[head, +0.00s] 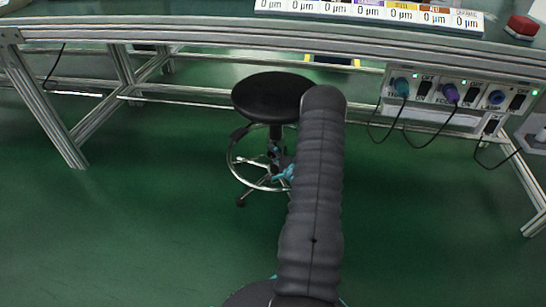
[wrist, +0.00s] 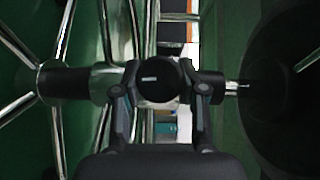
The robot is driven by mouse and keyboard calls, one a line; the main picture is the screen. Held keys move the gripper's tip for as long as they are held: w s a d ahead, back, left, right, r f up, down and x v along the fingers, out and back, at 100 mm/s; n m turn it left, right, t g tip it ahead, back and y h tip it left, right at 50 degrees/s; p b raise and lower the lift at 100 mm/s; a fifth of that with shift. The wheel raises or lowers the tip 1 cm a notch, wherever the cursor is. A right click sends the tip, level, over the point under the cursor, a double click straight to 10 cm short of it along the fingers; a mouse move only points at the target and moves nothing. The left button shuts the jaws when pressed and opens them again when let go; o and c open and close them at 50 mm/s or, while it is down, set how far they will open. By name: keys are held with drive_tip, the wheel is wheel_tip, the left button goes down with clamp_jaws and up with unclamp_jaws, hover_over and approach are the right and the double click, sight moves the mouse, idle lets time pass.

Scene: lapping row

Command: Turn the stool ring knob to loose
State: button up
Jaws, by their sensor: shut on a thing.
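The stool stands on the green floor in front of the bench, with a round black seat (head: 272,97) and a chrome foot ring (head: 233,165) low on its column. In the wrist view the column runs sideways, with the seat (wrist: 285,85) at right and the ring's hub and spokes (wrist: 62,83) at left. The ring knob (wrist: 160,78) is round and black with a short white mark lying along the column. My gripper (wrist: 161,92) is shut on the knob, one finger on each side. In the head view my arm hides the knob and most of the gripper.
A long bench (head: 180,32) on metal legs spans the back, with a rail behind the stool. A socket panel (head: 460,90) with plugs and hanging cables is at right. A red button box (head: 522,27) sits on the bench. The floor left of the stool is clear.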

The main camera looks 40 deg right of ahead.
drive_tip(key=shift+r+t, duration=0.15)
drive_tip(key=shift+t, duration=0.15)
drive_tip(key=o, duration=1.2)
drive_tip(key=shift+c, duration=0.2)
drive_tip(key=shift+m, duration=0.3)
drive_tip(key=s, duration=0.8)
drive_tip(key=s+a, duration=0.1)
drive_tip(key=s, duration=0.3)
drive_tip(key=shift+d, duration=0.1)
